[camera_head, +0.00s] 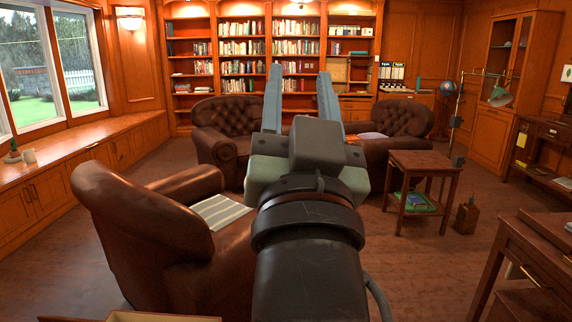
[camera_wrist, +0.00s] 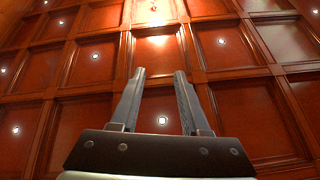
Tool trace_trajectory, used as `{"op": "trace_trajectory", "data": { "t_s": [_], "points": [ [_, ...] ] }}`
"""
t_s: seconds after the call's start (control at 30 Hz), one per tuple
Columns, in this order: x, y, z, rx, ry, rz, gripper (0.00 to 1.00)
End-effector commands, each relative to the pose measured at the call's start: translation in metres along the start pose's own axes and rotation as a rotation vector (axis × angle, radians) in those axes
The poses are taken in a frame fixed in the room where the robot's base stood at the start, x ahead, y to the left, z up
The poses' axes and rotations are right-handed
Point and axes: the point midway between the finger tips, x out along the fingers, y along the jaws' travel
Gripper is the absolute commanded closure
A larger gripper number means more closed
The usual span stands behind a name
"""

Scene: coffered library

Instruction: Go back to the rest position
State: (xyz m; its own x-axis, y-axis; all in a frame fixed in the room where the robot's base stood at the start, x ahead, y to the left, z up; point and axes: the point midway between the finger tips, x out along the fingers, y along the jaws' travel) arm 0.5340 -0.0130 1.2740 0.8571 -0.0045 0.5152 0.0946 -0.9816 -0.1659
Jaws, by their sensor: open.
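My gripper (camera_head: 299,88) is in the middle of the head view, at the end of my dark arm. Its two blue-grey fingers stand apart with nothing between them. The wrist view shows the same gripper (camera_wrist: 158,78) open and empty, pointing toward the coffered wooden ceiling (camera_wrist: 160,122). The gripper touches nothing that I can see. My arm hides part of the floor and of the seating behind it.
A small side table (camera_head: 423,160) stands right of centre, and a wooden desk (camera_head: 535,250) is near at right. Open floor (camera_head: 400,270) lies between. Bookshelves (camera_head: 270,25) line the back.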

Motion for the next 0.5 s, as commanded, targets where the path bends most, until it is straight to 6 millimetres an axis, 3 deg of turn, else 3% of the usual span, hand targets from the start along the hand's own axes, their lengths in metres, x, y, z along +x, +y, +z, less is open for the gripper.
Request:
{"op": "trace_trajectory", "data": {
  "t_s": [0.03, 0.17, 0.2, 0.5],
  "points": [
    [-0.017, -0.010, -0.025, -0.055, 0.081, -0.016, 0.54],
    [-0.059, -0.031, -0.086, -0.189, 0.276, -0.033, 0.54],
    [-0.051, -0.035, -0.105, -0.201, 0.284, -0.031, 0.54],
    [-0.002, -0.049, -0.177, -0.193, 0.273, -0.031, 0.54]
  ]
}}
